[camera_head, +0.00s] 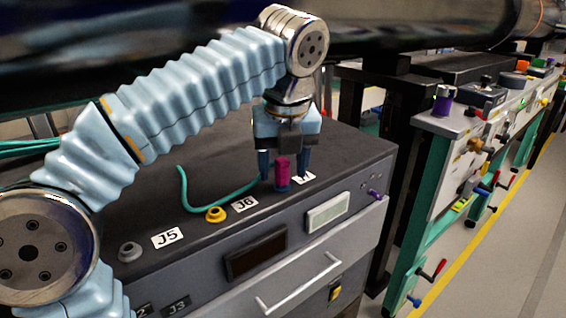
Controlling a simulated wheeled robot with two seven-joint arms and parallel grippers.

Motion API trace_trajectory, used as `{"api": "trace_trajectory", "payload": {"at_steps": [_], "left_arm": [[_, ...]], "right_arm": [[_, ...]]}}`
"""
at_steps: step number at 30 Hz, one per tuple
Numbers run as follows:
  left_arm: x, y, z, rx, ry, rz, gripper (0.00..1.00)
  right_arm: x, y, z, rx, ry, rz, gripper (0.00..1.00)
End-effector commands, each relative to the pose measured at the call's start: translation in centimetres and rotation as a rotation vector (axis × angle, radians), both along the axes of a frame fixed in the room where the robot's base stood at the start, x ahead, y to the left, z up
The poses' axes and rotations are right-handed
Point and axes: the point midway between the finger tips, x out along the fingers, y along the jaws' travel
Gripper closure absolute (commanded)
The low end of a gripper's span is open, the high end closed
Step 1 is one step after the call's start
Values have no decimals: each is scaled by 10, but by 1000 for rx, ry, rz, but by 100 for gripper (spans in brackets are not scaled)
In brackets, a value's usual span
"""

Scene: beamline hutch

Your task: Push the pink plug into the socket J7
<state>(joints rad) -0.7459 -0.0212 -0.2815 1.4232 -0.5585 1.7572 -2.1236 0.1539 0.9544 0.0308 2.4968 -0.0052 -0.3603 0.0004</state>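The pink plug (282,170) stands upright on the dark top of the grey instrument box, at a blue socket (283,188) near the front edge. The label (304,177) beside this socket is partly covered by a finger; it appears to read J7. I cannot tell how deep the plug sits. My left gripper (283,168) points down from above, with one finger on each side of the plug. Gaps show between the plug and both fingers, so the gripper looks open. My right gripper is not in view.
A green cable (190,202) curves over the box top towards the plug. A yellow socket (215,214) marked J6 and a grey socket (130,251) marked J5 lie to the left. A large dark pipe (400,25) runs behind. A bench (440,125) with fittings stands at the right.

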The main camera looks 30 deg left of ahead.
Motion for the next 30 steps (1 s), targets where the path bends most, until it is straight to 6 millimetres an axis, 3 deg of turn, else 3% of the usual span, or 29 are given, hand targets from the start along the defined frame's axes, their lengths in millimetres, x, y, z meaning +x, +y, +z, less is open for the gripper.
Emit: {"api": "trace_trajectory", "payload": {"at_steps": [8,21,30], "left_arm": [[0,0,2,0,0,0,44],[-12,-11,66,0,-1,-1,44],[-14,-12,73,0,0,-1,44]], "right_arm": [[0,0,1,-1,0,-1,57],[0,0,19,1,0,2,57],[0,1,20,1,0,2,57]]}}
